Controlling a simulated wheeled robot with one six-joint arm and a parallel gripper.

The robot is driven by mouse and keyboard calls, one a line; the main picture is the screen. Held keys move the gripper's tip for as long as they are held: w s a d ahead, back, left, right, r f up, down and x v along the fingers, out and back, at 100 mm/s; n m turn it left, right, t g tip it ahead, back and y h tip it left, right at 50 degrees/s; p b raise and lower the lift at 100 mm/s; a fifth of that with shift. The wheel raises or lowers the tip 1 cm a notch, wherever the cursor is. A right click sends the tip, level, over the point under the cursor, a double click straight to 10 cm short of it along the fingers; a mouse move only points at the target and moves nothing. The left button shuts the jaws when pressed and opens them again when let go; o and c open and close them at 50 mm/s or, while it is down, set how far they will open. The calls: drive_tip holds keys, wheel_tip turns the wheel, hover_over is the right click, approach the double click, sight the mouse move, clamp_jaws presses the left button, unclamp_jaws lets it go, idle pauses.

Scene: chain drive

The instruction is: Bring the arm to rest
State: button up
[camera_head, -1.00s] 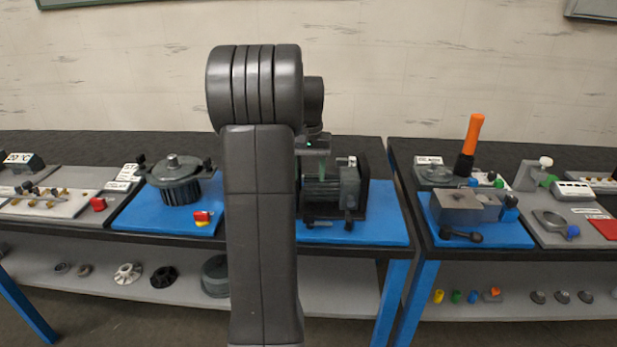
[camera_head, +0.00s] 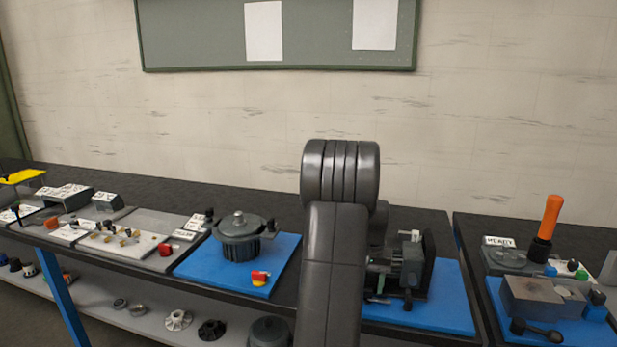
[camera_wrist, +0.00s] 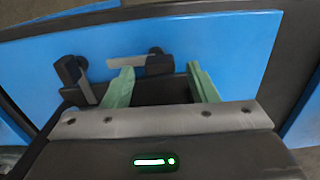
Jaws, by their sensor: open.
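My arm (camera_head: 335,240) stands upright in the middle of the head view, bent at its top joint, in front of the bench. It hides part of a dark machine (camera_head: 412,268) on a blue mat. Beyond the fingers are a blue surface (camera_wrist: 215,45) and black knob-like parts with a grey bar (camera_wrist: 85,75). I cannot tell whether the fingers touch any of these.
A dark ribbed pot-like housing (camera_head: 240,240) and a red-yellow switch (camera_head: 260,278) sit on a blue mat left of my arm. An orange-handled tool (camera_head: 548,225) stands on the right bench. A green board (camera_head: 200,40) hangs on the wall. The lower shelf (camera_head: 150,318) holds several small parts.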

drive_tip(key=shift+f, duration=0.9)
